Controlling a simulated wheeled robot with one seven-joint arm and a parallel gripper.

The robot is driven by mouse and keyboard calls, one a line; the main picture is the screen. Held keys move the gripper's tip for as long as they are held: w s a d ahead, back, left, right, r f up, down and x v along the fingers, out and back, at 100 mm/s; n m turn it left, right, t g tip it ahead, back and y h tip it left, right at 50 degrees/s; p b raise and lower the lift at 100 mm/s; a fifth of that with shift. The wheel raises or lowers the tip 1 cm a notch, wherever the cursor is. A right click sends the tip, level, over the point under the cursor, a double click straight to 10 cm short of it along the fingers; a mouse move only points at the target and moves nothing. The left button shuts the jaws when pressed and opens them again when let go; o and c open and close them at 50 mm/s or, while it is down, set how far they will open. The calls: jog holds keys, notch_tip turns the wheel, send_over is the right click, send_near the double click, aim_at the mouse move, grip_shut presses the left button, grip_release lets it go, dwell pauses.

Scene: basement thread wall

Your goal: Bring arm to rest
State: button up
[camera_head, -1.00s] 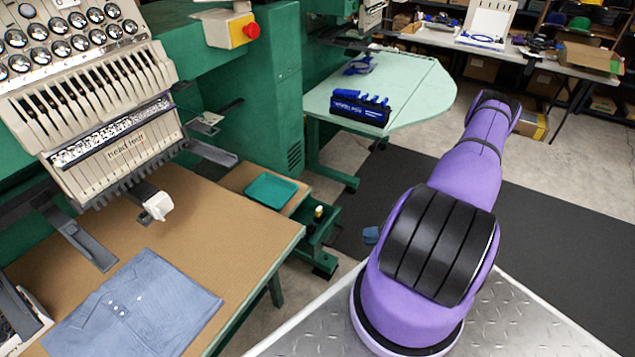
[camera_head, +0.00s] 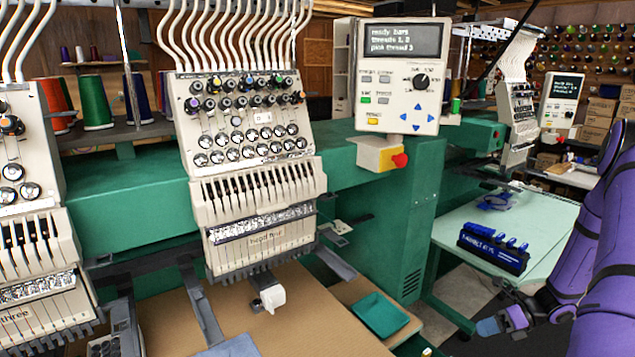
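My purple arm (camera_head: 600,255) rises along the right edge, with dark bands at its joints. Its lower end reaches left toward my gripper (camera_head: 492,326), low at the right in front of the pale green table. A small grey-blue piece shows at its tip. I cannot tell whether that is a fingertip or something held, and the finger gap is not visible. The gripper appears apart from the machine and the table.
A green embroidery machine (camera_head: 330,215) with a control panel (camera_head: 401,80) and red button (camera_head: 400,160) fills the left and middle. A teal tray (camera_head: 381,314) lies on a brown board. A pale green table (camera_head: 475,222) bears a dark blue holder (camera_head: 494,248). Thread cones stand behind.

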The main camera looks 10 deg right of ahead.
jog(key=w+a+r+n+g+h, duration=0.1)
jog(key=a+r+n+h, duration=0.1)
jog(key=a+r+n, duration=0.5)
jog(key=a+r+n+g+h, duration=0.2)
jog(key=r+n, duration=0.2)
jog(key=r, duration=0.7)
jog(key=w+a+r+n+g+h, duration=0.1)
jog(key=a+r+n+h, duration=0.1)
jog(key=a+r+n, duration=0.5)
jog(key=s+a+r+n+t+h, duration=0.2)
jog(key=s+a+r+n+h, duration=0.1)
jog(key=s+a+r+n, duration=0.2)
jog(key=s+a+r+n+t+h, duration=0.2)
jog(key=s+a+r+n, duration=0.3)
jog(key=s+r+n, duration=0.4)
jog(key=shift+s+r+t+h, duration=0.4)
jog(key=shift+s+r+t, duration=0.3)
jog(key=shift+s+r, duration=1.2)
jog(key=shift+w+d+r, duration=0.15)
jog(key=shift+w+r, duration=0.15)
jog(key=shift+w, duration=0.1)
